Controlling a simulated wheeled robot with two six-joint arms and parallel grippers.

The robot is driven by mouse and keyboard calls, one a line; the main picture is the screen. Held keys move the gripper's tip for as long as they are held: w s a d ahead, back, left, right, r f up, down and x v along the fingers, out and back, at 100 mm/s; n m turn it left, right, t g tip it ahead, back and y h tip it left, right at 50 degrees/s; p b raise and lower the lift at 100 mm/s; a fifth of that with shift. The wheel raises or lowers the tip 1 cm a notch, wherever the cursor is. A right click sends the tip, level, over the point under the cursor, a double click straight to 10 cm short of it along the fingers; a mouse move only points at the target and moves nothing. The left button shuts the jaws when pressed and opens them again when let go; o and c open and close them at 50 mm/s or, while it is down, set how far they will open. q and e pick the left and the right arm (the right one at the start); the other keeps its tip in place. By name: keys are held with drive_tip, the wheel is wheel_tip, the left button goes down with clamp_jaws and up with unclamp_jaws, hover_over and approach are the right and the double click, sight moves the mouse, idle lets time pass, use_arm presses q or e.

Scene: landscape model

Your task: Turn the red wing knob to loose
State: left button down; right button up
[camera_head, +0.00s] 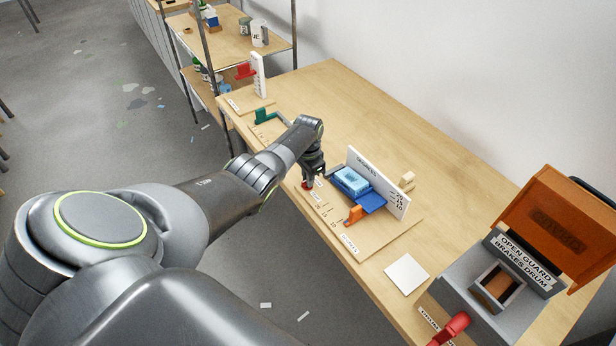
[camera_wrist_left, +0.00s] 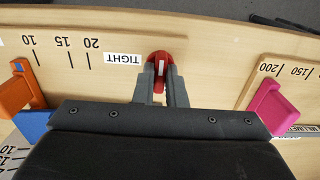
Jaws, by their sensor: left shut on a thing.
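The red wing knob (camera_wrist_left: 157,57) sits on the wooden board and has a white stripe along its wing. In the wrist view the wing lies roughly up and down the picture, between the fingers of my left gripper (camera_wrist_left: 161,83), which is shut on it. A "TIGHT" label (camera_wrist_left: 122,59) lies just left of the knob; I see no "LOOSE" label. In the head view my left gripper (camera_head: 310,178) reaches down onto the board, and only a bit of the red knob (camera_head: 306,185) shows below it. My right gripper is not in view.
An orange pointer (camera_wrist_left: 18,90) and a pink pointer (camera_wrist_left: 270,105) flank the gripper. A blue tilting tray (camera_head: 371,202) stands before a white "DEGREES" panel (camera_head: 392,190). A grey box with an open orange lid (camera_head: 555,225) is at right.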

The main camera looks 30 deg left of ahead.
use_arm(q)
drive_tip(key=shift+r, duration=0.1)
idle(0.3)
drive_tip(key=c, duration=1.5)
unclamp_jaws()
drive_tip(key=shift+r, duration=0.45)
wheel_tip(320, 180, up, 5)
drive_tip(key=shift+f+p, duration=0.1)
drive_tip(key=shift+p, duration=0.6)
wheel_tip(320, 180, up, 12)
drive_tip(key=shift+f+b, duration=0.15)
drive_tip(key=shift+b, duration=0.5)
